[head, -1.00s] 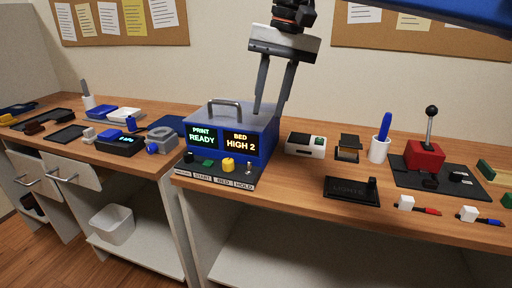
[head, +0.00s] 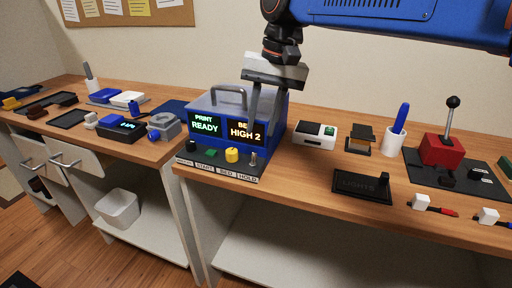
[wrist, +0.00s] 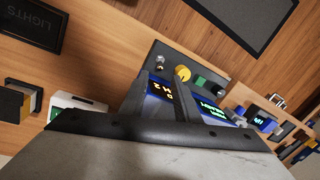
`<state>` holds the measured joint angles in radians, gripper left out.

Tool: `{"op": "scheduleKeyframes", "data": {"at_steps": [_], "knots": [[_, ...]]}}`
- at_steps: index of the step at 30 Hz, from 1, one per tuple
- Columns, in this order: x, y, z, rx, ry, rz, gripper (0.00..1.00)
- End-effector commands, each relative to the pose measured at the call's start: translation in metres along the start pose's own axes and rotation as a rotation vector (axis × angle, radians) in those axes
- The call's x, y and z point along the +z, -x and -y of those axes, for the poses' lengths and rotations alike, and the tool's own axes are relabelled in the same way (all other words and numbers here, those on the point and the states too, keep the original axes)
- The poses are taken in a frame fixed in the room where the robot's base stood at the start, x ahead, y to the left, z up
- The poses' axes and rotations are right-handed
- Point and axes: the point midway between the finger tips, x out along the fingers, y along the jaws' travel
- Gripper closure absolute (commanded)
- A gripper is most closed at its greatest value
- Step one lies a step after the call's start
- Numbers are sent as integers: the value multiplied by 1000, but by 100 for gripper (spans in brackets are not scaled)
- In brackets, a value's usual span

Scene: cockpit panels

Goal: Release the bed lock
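The blue printer box (head: 205,150) stands on the bench, its screens reading PRINT READY and BED HIGH 2. On the dark strip in front of it are a green START button (head: 211,153), a yellow BED knob (head: 232,155) and a small metal HOLD lever (head: 253,159). The lever also shows in the wrist view (wrist: 161,61). My gripper (head: 261,138) points down over the box's right front, its near finger crossing the BED screen. Its fingers look apart and empty. The fingertip is close to the lever; contact is unclear.
A grey handle (head: 229,94) rises from the box top. Right of the box are a white device (head: 314,133), a cup with a blue pen (head: 394,143), a black LIGHTS panel (head: 362,187) and a red lever base (head: 441,151).

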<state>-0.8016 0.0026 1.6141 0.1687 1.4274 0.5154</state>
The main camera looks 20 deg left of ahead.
Motion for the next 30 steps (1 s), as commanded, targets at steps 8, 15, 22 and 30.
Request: {"op": "scheduleKeyframes", "data": {"at_steps": [8,15,22,30], "knots": [[1,-47,-1,1,0,2,71],[0,-69,0,0,0,1,71],[0,-74,0,0,0,0,71],[0,-73,0,0,0,0,100]]}}
